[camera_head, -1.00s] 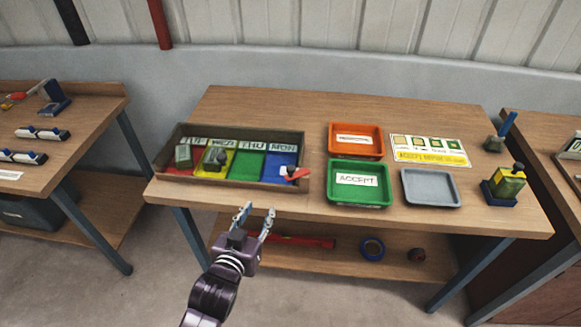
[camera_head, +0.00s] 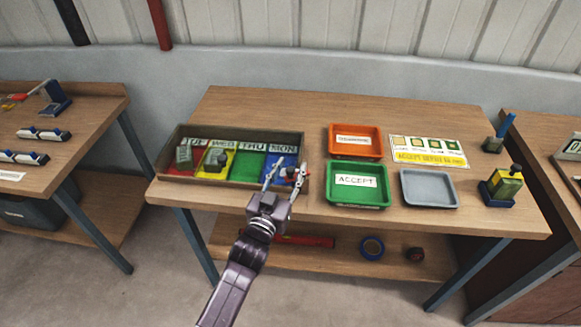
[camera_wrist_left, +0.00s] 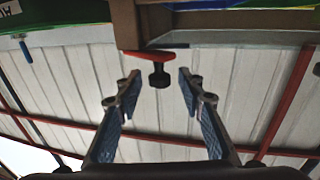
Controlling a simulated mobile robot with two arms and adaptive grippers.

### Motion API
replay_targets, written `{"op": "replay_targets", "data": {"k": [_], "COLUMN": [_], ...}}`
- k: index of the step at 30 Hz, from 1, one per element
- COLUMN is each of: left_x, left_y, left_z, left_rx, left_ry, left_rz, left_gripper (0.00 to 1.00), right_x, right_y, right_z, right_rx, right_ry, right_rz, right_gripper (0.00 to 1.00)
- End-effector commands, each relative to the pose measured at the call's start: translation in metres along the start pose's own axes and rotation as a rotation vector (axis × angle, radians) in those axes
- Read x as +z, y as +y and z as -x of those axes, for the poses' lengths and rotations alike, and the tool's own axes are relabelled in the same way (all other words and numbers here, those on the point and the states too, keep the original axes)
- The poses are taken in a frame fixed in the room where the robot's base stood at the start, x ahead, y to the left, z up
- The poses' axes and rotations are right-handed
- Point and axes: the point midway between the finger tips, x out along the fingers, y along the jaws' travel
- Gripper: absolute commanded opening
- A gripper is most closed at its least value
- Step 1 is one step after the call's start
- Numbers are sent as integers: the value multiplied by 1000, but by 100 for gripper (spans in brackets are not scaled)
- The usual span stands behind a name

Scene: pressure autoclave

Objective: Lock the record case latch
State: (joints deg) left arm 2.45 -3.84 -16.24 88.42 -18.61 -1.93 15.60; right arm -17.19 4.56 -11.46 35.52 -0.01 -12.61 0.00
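The record case (camera_head: 172,150) is a shallow wooden box with red, yellow, green and blue compartments, on the middle table. Its latch is a red lever with a black knob, shown in the left wrist view (camera_wrist_left: 158,72) at the case's edge. In the head view the latch is mostly hidden by my fingers at the blue compartment's front right. My left gripper (camera_head: 287,174) is open at the case's front right corner. In the left wrist view the black knob lies between its two spread fingertips (camera_wrist_left: 158,88), with gaps on both sides.
An orange tray (camera_head: 355,128), a green ACCEPT tray (camera_head: 358,203) and a grey tray (camera_head: 430,203) stand right of the case. Dark blocks (camera_head: 215,160) sit in the case's left compartments.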

Motion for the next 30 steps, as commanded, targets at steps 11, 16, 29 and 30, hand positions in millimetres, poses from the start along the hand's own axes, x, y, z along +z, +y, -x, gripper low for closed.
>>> {"op": "replay_targets", "data": {"k": [11, 16, 29, 30], "left_x": [0, 0, 0, -1], "left_y": [0, 0, -1, -1], "left_z": [-4, -4, -5, -5], "left_rx": [0, 0, 15, 23], "left_ry": [0, 0, 0, 0], "left_rz": [0, 0, -4, -4], "left_gripper": [34, 15, 0, 0], "right_x": [0, 0, 0, -1], "right_y": [0, 0, 0, 0], "right_z": [1, 1, 2, 3], "right_rx": [0, 0, 0, 0], "right_ry": [0, 0, 0, 0], "right_rz": [0, 0, 0, 0], "right_gripper": [0, 0, 0, 0]}}
